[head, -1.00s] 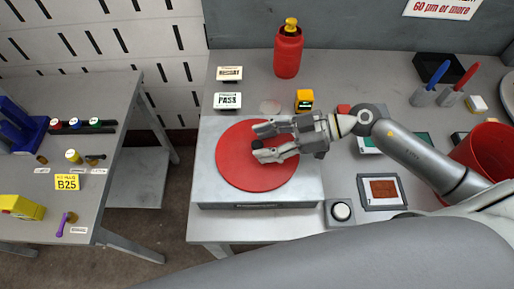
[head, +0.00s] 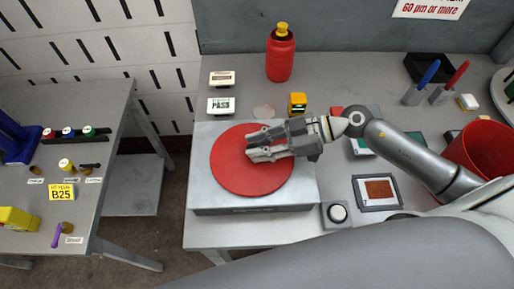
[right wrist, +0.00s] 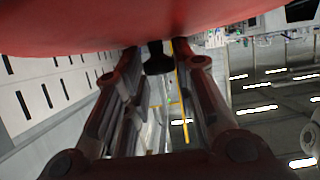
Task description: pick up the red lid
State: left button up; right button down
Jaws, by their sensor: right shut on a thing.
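The red lid (head: 240,182) is a wide round disc lying flat on a grey metal box (head: 205,197); I cannot tell whether it is raised at all. My right gripper (head: 250,146) comes in from the right, low over the middle of the lid, and its fingers are shut on the lid's knob. The fingers hide the knob in the head view. In the right wrist view, the lid (right wrist: 150,25) fills the top, and the black knob (right wrist: 157,60) sits between the fingertips (right wrist: 155,62). My left gripper is not in view.
A red bottle (head: 281,58) and a yellow block (head: 298,103) stand behind the box. A push button (head: 337,213), a framed brown panel (head: 377,191) and a red bin (head: 475,158) are to the right. A side table (head: 105,190) with small items is left, across a gap.

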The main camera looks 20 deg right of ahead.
jog(key=shift+r, duration=0.65)
jog(key=s+d+r+p, duration=0.1)
jog(key=s+d+r, duration=0.7)
jog(key=s+r, duration=0.3)
jog(key=shift+d+r, duration=0.3)
jog(key=shift+d, duration=0.05)
